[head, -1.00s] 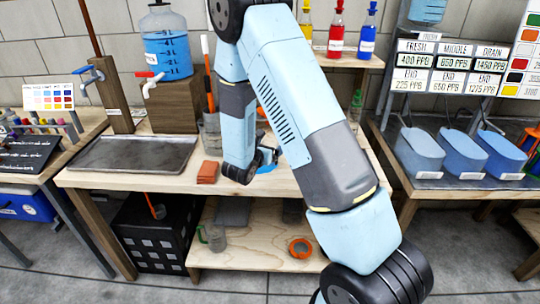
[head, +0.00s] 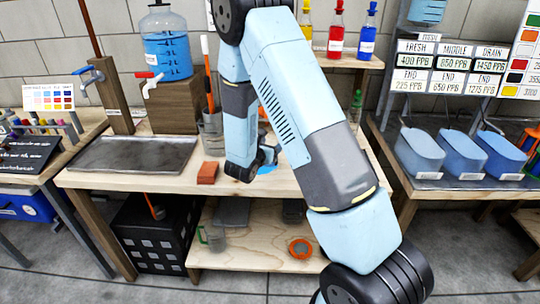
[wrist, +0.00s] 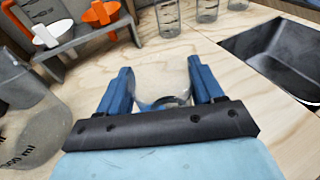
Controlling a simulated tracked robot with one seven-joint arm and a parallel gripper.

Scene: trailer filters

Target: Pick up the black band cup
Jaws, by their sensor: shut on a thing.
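In the wrist view a clear cup with a black band (wrist: 163,82) stands between the two blue fingers of my gripper (wrist: 158,78). The fingers are closed on its sides. The dark band shows low on the cup, just above my gripper's black palm edge, which hides part of the cup. In the head view my wrist is over the middle bench, and the cup cannot be made out there.
A large clear beaker (wrist: 30,130) stands close on the left in the wrist view. A grey rack (wrist: 75,40) with orange and white pieces stands behind it. Several clear cups (wrist: 168,18) stand at the back. A dark basin (wrist: 275,60) is on the right.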

